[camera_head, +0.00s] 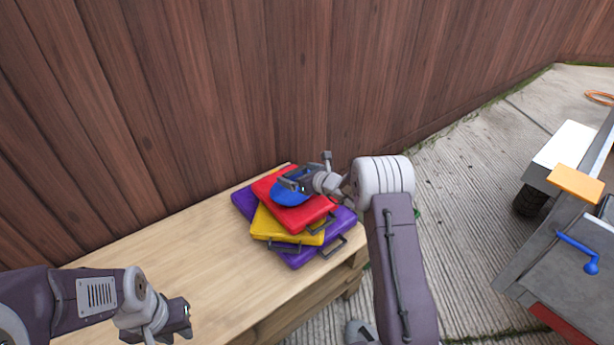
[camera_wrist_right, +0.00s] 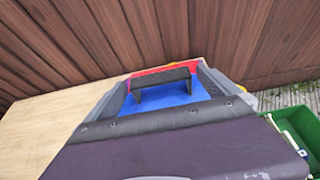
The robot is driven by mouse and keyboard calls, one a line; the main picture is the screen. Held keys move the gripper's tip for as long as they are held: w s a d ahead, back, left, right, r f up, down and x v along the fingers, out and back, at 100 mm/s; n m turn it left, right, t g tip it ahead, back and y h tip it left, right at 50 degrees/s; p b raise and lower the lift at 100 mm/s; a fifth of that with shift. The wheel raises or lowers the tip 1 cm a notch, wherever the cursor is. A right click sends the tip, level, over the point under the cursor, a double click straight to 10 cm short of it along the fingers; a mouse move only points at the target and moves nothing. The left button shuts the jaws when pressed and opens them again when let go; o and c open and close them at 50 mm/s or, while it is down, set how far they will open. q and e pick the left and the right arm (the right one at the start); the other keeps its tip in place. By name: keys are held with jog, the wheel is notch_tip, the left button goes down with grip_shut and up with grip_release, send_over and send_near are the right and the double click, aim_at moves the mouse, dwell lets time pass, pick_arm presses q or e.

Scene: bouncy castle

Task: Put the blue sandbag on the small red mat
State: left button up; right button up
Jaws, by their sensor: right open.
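The blue sandbag (camera_head: 287,198) lies on top of the small red mat (camera_head: 310,215), partly hidden by my right gripper (camera_head: 290,183). In the right wrist view the blue sandbag (camera_wrist_right: 170,98) has a dark handle and lies between the open fingers of my right gripper (camera_wrist_right: 163,85). The fingers stand on either side of the handle; I cannot tell whether they touch the bag. A strip of red (camera_wrist_right: 155,72) shows behind it. My left gripper (camera_head: 182,322) hangs at the lower left, away from the stack; its jaw opening is unclear.
A yellow piece (camera_head: 271,227) and purple pieces (camera_head: 300,259) lie under the red mat on a wooden bench (camera_head: 150,252). A plank fence (camera_head: 210,90) stands close behind. A grey cart (camera_head: 545,265) is at right. A green crate (camera_wrist_right: 287,135) shows at the right wrist view's edge.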

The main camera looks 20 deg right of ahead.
jog(key=p+v, duration=0.2)
jog(key=v, duration=0.8)
jog(key=s+a+f+n+g+y, duration=0.3)
jog(key=s+a+n+g, duration=0.5)
jog(key=s+a+n, duration=0.6)
jog(key=s+d+f+n+g+h, duration=0.1)
jog(key=s+d+n+h, duration=0.2)
jog(key=s+n, duration=0.5)
jog(key=s+d+n+g+h, duration=0.2)
jog(key=s+d+n+h, duration=0.2)
jog(key=s+n, duration=0.4)
jog(key=shift+s+d+f+n, duration=0.2)
jog(key=shift+d+f+n, duration=0.2)
jog(key=shift+d+n, duration=0.4)
jog(key=shift+a, duration=0.15)
notch_tip(320, 180, up, 28)
jog(key=p, duration=2.7)
jog(key=shift+p, duration=0.3)
